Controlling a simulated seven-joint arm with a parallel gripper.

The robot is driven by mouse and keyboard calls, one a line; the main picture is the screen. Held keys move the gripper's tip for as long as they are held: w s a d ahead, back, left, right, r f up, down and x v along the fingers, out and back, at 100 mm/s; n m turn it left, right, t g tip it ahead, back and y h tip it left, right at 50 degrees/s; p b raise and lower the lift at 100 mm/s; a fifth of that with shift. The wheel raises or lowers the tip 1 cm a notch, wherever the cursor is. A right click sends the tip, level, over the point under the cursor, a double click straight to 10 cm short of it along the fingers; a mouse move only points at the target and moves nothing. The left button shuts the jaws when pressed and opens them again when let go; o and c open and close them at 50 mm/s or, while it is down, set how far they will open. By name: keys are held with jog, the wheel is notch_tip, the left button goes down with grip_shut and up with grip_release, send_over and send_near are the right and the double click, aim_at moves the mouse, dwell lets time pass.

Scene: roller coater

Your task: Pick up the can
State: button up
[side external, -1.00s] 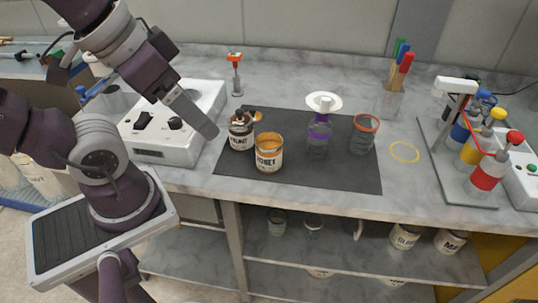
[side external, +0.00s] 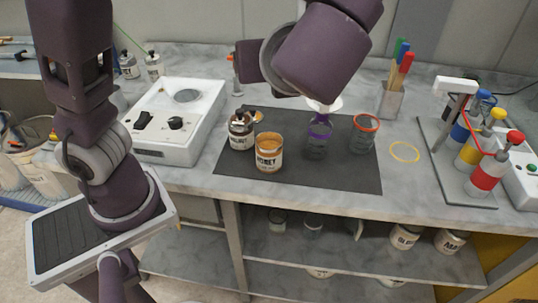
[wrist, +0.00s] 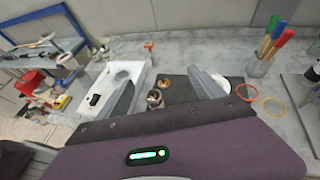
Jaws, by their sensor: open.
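Two cans stand upright on the dark mat (side external: 340,179): a can with a dark opening (side external: 240,133) at the left, its label partly readable, and an open can labelled HONEY (side external: 268,155) in front and to its right, with orange at its top. In the wrist view the dark-topped can (wrist: 155,99) shows between my fingers, farther off and not touched. My gripper (wrist: 165,88) is open and empty. In the side external view, my arm hangs over the back of the mat and hides the fingers. The HONEY can is not clear in the wrist view.
A purple-banded jar (side external: 318,140) and an orange-rimmed jar (side external: 363,136) stand on the mat's right half. A white device (side external: 178,134) is left of the mat. A yellow ring (side external: 404,152) and a bottle rack (side external: 455,185) are at the right.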

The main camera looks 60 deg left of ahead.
aim_at(271, 159)
jog(key=f, duration=2.4)
jog(key=shift+w+d, duration=0.15)
jog(key=shift+d, duration=0.05)
jog(key=x, duration=0.7)
jog(key=shift+a+f, duration=0.1)
jog(key=shift+a, duration=0.05)
jog(key=shift+c, duration=0.4)
jog(key=c, duration=1.6)
notch_tip(271, 159, up, 10)
jog(key=shift+r, duration=0.1)
